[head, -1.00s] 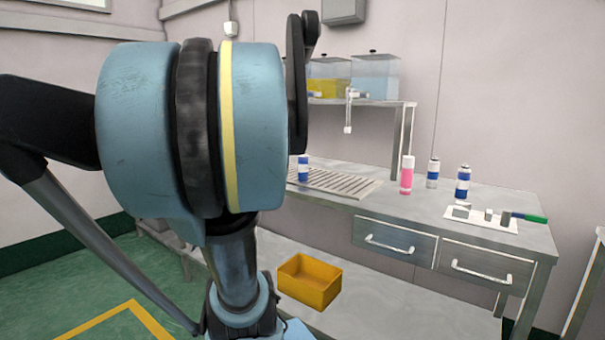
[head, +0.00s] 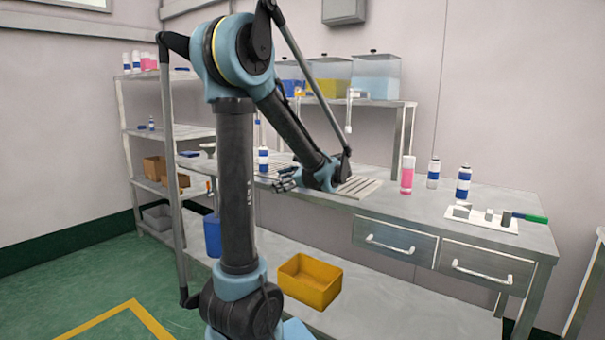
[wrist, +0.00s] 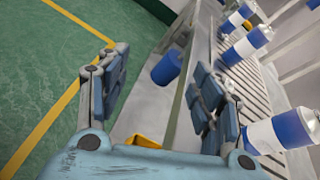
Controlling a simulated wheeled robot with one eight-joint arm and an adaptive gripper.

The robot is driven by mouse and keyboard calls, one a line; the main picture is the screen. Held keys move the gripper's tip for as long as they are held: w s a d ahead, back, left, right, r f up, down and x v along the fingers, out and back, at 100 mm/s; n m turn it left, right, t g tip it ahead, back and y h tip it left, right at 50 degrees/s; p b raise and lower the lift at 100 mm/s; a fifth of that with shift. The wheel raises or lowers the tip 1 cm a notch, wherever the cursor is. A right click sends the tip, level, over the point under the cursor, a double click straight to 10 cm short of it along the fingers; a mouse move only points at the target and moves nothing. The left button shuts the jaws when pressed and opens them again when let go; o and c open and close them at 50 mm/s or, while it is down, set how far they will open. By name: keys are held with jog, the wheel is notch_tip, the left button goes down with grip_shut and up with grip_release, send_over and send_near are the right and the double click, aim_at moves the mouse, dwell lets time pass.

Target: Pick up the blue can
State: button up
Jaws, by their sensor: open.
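Several white cans with blue bands are in view, and I cannot tell which one is meant. In the head view, one can (head: 263,160) stands at the left by the slatted rack, and two more, a can (head: 433,175) and a bluer can (head: 463,184), stand at the right beside a pink can (head: 407,175). My gripper (head: 284,180) is open and empty by the bench's front edge. In the wrist view, my gripper (wrist: 160,82) has its fingers spread, with a near can (wrist: 283,132) right of the right finger and further cans (wrist: 247,43) beyond.
The slatted rack (head: 358,187) lies on the metal bench (head: 405,204). A yellow bin (head: 310,281) sits on the lower shelf, with a blue bucket (head: 212,236) left of it. A white tray (head: 485,219) with small parts lies at the bench's right. Shelving (head: 170,131) stands at the left.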

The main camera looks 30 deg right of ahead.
jog(key=s+d+m, duration=0.1)
jog(key=d, duration=0.2)
jog(key=d+m+t, duration=0.1)
jog(key=d, duration=0.1)
jog(key=s+d+r+m+t+h, duration=0.1)
jog(key=d, duration=0.2)
jog(key=shift+s+d, duration=0.3)
jog(key=shift+d, duration=0.05)
jog(key=s+d+m+t, duration=0.1)
jog(key=s+d, duration=0.1)
jog(key=d, duration=0.1)
jog(key=s+d+m+t+h, duration=0.1)
jog(key=s+d, duration=0.1)
jog(key=d, duration=0.1)
jog(key=s+d+r+m+t, duration=0.1)
jog(key=s+d+m, duration=0.1)
jog(key=d, duration=0.2)
jog(key=shift+h, duration=0.3)
jog(key=x, duration=1.2)
jog(key=shift+w, duration=0.1)
jog(key=shift+x, duration=2.5)
jog(key=shift+a+r, duration=0.15)
jog(key=shift+c, duration=0.2)
jog(key=c, duration=1.2)
